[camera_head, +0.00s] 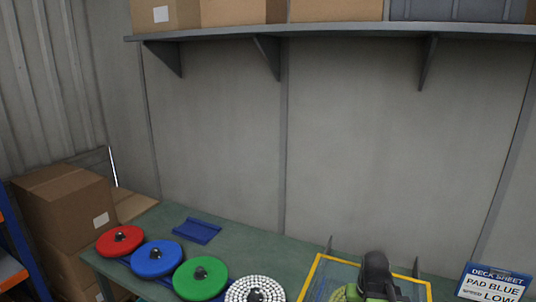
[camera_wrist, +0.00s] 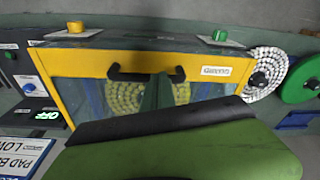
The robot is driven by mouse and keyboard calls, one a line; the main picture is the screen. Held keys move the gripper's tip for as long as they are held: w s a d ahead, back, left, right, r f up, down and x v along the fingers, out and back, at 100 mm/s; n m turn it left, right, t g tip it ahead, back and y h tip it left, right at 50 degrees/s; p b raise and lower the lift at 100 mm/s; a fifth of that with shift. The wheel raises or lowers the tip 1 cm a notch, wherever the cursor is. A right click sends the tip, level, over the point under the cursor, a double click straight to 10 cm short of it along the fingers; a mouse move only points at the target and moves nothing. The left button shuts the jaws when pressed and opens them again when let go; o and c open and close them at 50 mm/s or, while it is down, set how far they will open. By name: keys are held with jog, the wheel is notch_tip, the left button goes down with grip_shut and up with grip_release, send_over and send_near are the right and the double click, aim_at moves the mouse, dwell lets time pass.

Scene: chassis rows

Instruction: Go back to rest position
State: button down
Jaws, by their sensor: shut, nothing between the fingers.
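My gripper (camera_wrist: 158,92) shows in the wrist view as a dark green wedge with its fingers together and nothing between them. It is in front of the black handle (camera_wrist: 146,75) of a yellow-framed guard (camera_wrist: 90,62); I cannot tell whether it touches the handle. Behind the clear panel is a yellow and white dotted pad (camera_wrist: 125,98). In the head view, a black and green part of my arm stands over the guard's yellow frame (camera_head: 313,273) and hides its middle.
Red (camera_head: 119,242), blue (camera_head: 153,262), green (camera_head: 199,281) and white dotted (camera_head: 257,291) pads line the green bench (camera_head: 255,245). A blue tray (camera_head: 197,231) lies behind them. A deck sheet (camera_head: 492,284) stands at right. A shelf (camera_head: 340,30) with boxes runs above; cartons (camera_head: 65,205) stand left.

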jog(key=s+a+n+g, duration=0.1)
jog(key=s+a+n, duration=0.15)
jog(key=a, duration=0.95)
notch_tip(320, 180, down, 16)
jog(key=b, duration=1.6)
jog(key=shift+s+a+f+m, duration=0.15)
jog(key=shift+a+m, duration=0.05)
jog(key=shift+m, duration=0.15)
